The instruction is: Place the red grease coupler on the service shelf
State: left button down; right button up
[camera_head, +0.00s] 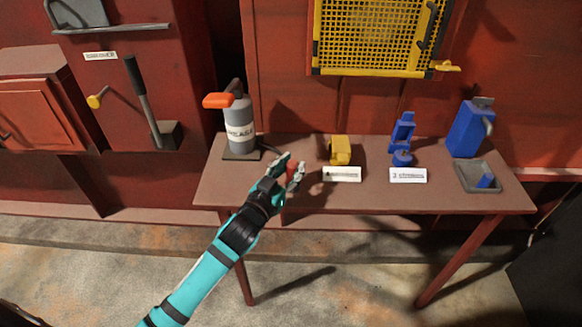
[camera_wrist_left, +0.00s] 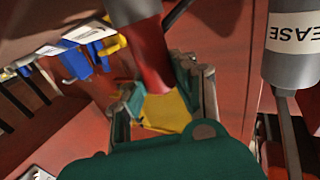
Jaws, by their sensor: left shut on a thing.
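My left gripper (camera_head: 286,174) reaches in over the left part of the service shelf (camera_head: 260,196), beside the grease canister. It is shut on the red grease coupler (camera_head: 292,171), of which only a small red part shows between the fingers in the head view. In the left wrist view the red coupler (camera_wrist_left: 152,68) sits between the fingers of the left gripper (camera_wrist_left: 163,105), with a grey cylindrical part at its upper end. Whether the coupler touches the shelf cannot be told. My right gripper is not in view.
The grey grease canister (camera_head: 240,127) with an orange handle stands at the shelf's left end. A yellow part (camera_head: 340,150), a blue part (camera_head: 402,140), a blue can (camera_head: 470,128) and a grey tray (camera_head: 465,178) stand to the right. White labels lie along the front.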

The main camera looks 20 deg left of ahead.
pick_arm(q)
jog(key=c, duration=1)
grip_release()
jog(key=shift+f, duration=0.1)
jog(key=shift+c, duration=0.2)
jog(key=shift+s, duration=0.1)
jog(key=s+a, duration=0.2)
jog(key=s, duration=0.9)
jog(key=shift+s+a+r+b, duration=0.15)
jog(key=shift+s+r+b, duration=0.05)
jog(key=shift+s+b, duration=0.15)
